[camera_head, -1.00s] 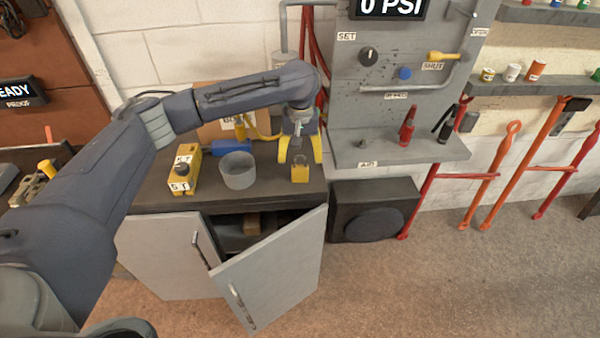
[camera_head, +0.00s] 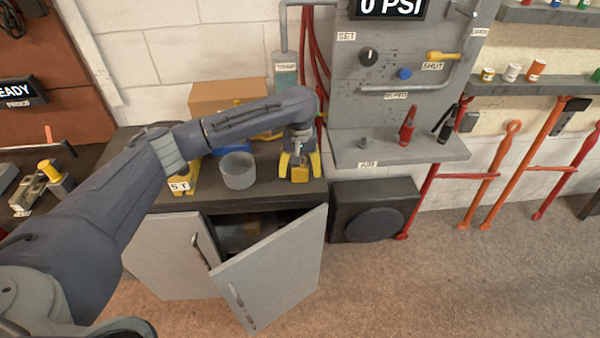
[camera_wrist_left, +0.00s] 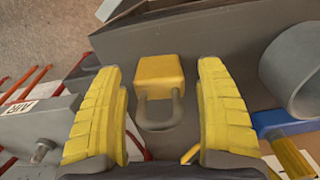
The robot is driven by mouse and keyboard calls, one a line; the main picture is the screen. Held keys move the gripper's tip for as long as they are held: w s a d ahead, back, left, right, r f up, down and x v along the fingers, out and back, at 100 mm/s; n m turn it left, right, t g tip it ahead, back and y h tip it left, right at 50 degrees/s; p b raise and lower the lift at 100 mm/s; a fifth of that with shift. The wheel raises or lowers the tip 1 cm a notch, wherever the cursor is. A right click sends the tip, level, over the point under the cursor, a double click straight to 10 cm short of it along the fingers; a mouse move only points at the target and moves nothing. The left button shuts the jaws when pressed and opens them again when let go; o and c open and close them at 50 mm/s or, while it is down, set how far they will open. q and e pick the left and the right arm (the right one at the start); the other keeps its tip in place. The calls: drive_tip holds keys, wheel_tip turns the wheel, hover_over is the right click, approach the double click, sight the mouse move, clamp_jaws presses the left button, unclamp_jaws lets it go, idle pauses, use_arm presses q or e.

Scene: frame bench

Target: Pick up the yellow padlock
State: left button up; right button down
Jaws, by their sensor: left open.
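The yellow padlock (camera_head: 300,174) lies on the dark bench top near its front right edge. In the left wrist view the padlock (camera_wrist_left: 160,74) shows its yellow body and grey shackle, with the shackle towards my gripper. My left gripper (camera_head: 299,168) is lowered over it with yellow fingers spread wide. In the left wrist view the left gripper (camera_wrist_left: 165,95) has one finger on each side of the padlock, with a gap on both sides. My right gripper is not in view.
A grey round container (camera_head: 238,171) stands left of the padlock, also seen in the left wrist view (camera_wrist_left: 292,75). A yellow box (camera_head: 182,184) stands further left, partly behind my arm. A cabinet door (camera_head: 272,272) hangs open below. A grey panel shelf (camera_head: 400,150) is to the right.

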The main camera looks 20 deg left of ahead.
use_arm(q)
clamp_jaws()
idle(0.7)
wheel_tip(320, 180, up, 20)
idle(0.8)
